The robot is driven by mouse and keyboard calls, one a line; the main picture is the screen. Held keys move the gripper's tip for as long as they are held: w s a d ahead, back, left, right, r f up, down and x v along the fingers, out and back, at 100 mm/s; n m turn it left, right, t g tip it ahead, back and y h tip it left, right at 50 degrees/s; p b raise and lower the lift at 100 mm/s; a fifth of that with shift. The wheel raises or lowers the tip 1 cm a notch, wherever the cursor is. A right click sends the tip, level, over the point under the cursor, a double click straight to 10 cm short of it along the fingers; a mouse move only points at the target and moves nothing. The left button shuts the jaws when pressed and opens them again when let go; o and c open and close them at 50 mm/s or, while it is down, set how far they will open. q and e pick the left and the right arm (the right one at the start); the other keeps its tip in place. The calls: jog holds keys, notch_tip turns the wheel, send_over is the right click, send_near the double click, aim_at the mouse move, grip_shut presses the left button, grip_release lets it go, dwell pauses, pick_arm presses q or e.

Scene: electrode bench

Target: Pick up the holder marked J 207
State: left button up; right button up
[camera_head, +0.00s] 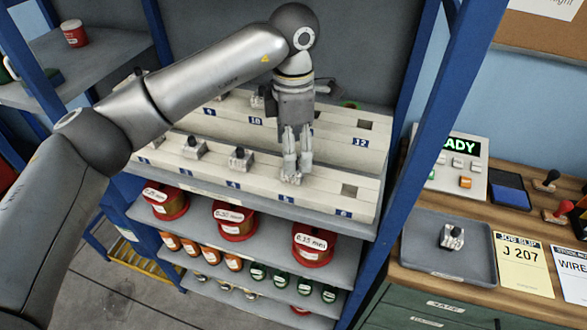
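A small white-and-dark holder (452,236) sits in the grey tray (420,262) on the right-hand bench; any marking on it is too small to read. A yellow job slip (522,265) beside the tray reads J 207. More holders stand in the numbered rack, one (193,147) and another (240,158) in the lower row near label 4. My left gripper (291,176) points down at the lower row, above label 5. Its fingers look close together, and I cannot tell whether a holder is between them. My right gripper is not in view.
The rack's upper row (365,143) shows label 12, with an empty slot above it. An empty slot (350,190) is above label 6. A blue post (402,150) stands between rack and bench. A panel (455,160) shows READY, partly hidden.

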pick_arm(q)
jog(key=shift+w+f, duration=0.1)
jog(key=shift+f, duration=0.2)
jog(key=f+p, duration=0.2)
jog(key=f, duration=0.1)
jog(key=f+p, duration=0.1)
jog(key=f, duration=0.1)
jog(key=shift+w+a, duration=0.1)
jog(key=shift+w, duration=0.2)
jog(key=shift+f, duration=0.1)
jog(key=shift+c, duration=1.1)
jog(key=c, duration=0.9)
jog(key=shift+c, duration=0.8)
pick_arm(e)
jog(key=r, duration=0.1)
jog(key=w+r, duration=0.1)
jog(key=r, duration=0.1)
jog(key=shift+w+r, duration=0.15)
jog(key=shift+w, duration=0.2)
pick_arm(q)
jog(key=shift+w, duration=0.1)
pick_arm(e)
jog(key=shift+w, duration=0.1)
